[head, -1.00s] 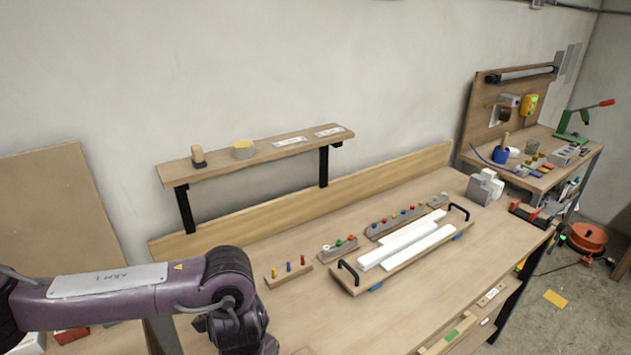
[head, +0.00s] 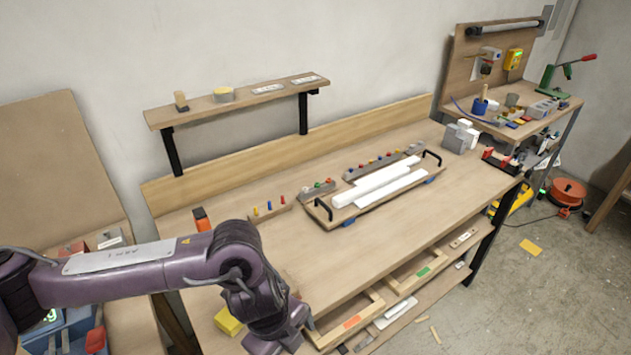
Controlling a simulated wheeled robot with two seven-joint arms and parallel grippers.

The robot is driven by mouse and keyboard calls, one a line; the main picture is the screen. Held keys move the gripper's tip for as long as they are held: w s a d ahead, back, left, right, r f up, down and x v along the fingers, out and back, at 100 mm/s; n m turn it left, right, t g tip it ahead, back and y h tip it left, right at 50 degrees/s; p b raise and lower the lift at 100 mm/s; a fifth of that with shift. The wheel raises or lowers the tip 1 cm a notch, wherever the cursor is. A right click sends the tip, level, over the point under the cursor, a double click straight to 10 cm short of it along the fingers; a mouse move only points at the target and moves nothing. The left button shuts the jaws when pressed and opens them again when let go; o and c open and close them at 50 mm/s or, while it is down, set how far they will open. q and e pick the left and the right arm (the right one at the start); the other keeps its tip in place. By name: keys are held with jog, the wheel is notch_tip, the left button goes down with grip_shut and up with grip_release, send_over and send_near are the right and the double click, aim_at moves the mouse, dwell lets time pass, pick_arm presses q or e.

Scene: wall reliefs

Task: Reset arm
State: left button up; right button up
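My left arm comes in from the left in the head view and bends down at its elbow in front of the workbench (head: 400,228). Its gripper is out of sight below the lower picture edge. My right arm and gripper do not show.
Small racks with coloured pegs (head: 270,208) stand behind and left of the tray. A yellow block (head: 228,321) lies by my arm. A shelf (head: 240,98) hangs above the bench. Open drawers (head: 349,318) jut from its front.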

pick_arm(q)
jog(key=s+d+r+h, duration=0.1)
jog(key=s+d+h, duration=0.2)
jog(key=d, duration=0.6)
jog(key=w+d+r+n+t+h, duration=0.2)
jog(key=d+r+n+t+h, duration=0.35)
jog(key=d+r, duration=0.4)
jog(key=w+a+f+n+t+y, duration=0.1)
jog(key=w+a+n+y, duration=0.15)
jog(key=a+n, duration=0.45)
jog(key=w+a+f+n+t+y, duration=0.15)
jog(key=a+n+y, duration=0.3)
jog(key=a, duration=0.55)
jog(key=s+a+f+n+g+y, duration=0.25)
jog(key=s+a+f, duration=0.2)
jog(key=a, duration=0.35)
jog(key=s+a+f+n+g+y, duration=0.1)
jog(key=s+a+f+n+g, duration=0.15)
jog(key=s+a+n, duration=0.35)
notch_tip(320, 180, down, 35)
jog(key=s+a+m+g+b, duration=0.1)
jog(key=s+a+m+b, duration=0.1)
jog(key=s+b, duration=0.1)
jog(key=s+a+f+g+b, duration=0.1)
jog(key=s+a+f, duration=0.2)
jog(key=s+f, duration=1.5)
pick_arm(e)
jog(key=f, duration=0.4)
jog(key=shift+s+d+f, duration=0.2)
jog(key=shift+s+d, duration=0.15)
